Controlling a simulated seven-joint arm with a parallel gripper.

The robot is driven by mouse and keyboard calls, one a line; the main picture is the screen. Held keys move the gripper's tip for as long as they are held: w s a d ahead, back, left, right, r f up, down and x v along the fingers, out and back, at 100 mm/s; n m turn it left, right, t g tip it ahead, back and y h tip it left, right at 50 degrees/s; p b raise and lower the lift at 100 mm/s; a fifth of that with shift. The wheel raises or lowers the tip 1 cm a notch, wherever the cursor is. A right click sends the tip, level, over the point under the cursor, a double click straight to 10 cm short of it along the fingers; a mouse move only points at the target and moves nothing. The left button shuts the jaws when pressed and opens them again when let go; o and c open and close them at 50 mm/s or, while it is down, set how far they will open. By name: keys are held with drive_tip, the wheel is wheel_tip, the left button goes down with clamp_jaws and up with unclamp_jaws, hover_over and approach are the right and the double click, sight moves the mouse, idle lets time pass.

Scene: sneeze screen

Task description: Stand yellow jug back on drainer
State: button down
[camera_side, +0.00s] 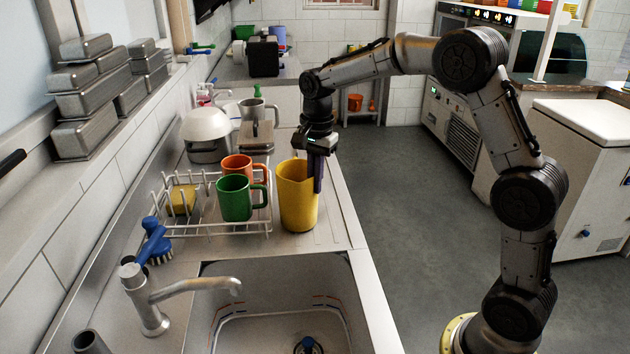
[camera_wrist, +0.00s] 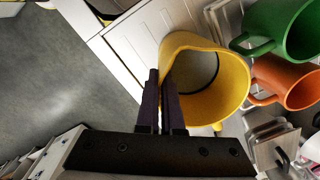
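The yellow jug (camera_side: 297,200) is upright over the ribbed draining surface, right of the wire rack; I cannot tell whether its base touches. Its open mouth faces the camera in the wrist view (camera_wrist: 235,85). My gripper (camera_side: 319,175) points down at the jug's right-hand rim. In the wrist view its dark fingers (camera_wrist: 161,78) are close together with the jug's wall apparently pinched between them, one outside and one at the inner side. The exact contact is partly hidden.
The wire rack (camera_side: 215,232) holds a green mug (camera_side: 236,200), an orange mug (camera_side: 238,163) and a yellow sponge (camera_side: 182,200). A blue brush (camera_side: 155,243) lies at its left. The sink (camera_side: 280,295) and tap (camera_side: 150,305) are in front. Free ribbed surface (camera_side: 338,215) lies right of the jug.

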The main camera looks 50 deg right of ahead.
drive_tip(key=c, duration=1.1)
unclamp_jaws()
drive_tip(key=shift+f, duration=0.1)
wheel_tip(320, 180, up, 11)
drive_tip(key=s+a+r+n+t, duration=0.1)
drive_tip(key=s+a+r+n, duration=0.15)
drive_tip(key=s, duration=0.45)
drive_tip(key=s+a+f+n+t, duration=0.1)
drive_tip(key=s+f+n, duration=0.1)
drive_tip(key=s+n, duration=0.2)
drive_tip(key=s+a+f+n+t, duration=0.1)
drive_tip(key=s+f+n, duration=0.2)
drive_tip(key=s, duration=0.7)
drive_tip(key=s+a+f+n+t, duration=0.1)
drive_tip(key=s+f+n+t, duration=0.1)
drive_tip(key=s+n, duration=0.4)
drive_tip(key=shift+s+a+f+n, duration=0.15)
drive_tip(key=shift+s+a+n, duration=0.2)
drive_tip(key=shift+s, duration=0.2)
